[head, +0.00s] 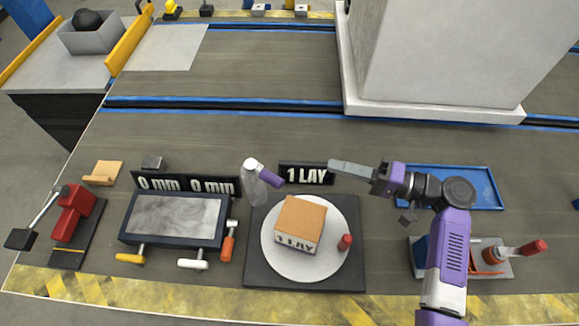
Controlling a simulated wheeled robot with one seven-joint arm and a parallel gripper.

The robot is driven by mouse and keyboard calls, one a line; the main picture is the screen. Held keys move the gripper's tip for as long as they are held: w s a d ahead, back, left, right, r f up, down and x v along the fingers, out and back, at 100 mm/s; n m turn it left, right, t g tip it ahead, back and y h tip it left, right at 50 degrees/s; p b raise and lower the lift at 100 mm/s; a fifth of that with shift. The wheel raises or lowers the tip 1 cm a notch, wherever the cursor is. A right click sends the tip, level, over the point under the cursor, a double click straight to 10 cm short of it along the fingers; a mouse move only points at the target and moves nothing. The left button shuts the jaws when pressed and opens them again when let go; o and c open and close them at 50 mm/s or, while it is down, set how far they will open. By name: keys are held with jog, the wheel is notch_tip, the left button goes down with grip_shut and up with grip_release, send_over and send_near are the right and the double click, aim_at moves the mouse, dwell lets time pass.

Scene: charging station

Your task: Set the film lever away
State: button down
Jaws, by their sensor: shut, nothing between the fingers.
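I cannot tell for sure which part is the film lever. A lever with a red grip (533,248) stands at the lower right, pointing right from an orange pivot on a grey plate (507,270). Another lever with a black grip (20,239) sits at the far left, rising from a red block (72,213) on a dark base. My gripper (338,166) is shut and empty, pointing left over the table just right of the "1 LAY" sign (306,174). It is apart from both levers. My arm hides part of the grey plate.
A box marked "1 LAY" (299,224) sits on a white round plate (273,258) with a red knob (345,242). A whitish bottle-like piece (254,183) stands behind it. A framed grey panel (174,219) is left, a blue tray (487,205) right, a large pale column (440,60) behind.

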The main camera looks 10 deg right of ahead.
aim_at(267, 176)
dwell(0.3)
jog(key=w+a+f, duration=0.1)
jog(key=a, duration=1)
jog(key=shift+w+a+f, duration=0.2)
jog(key=shift+w+a, duration=0.05)
jog(key=shift+a, duration=0.05)
jog(key=shift+s+a, duration=0.25)
jog(key=shift+s, duration=0.3)
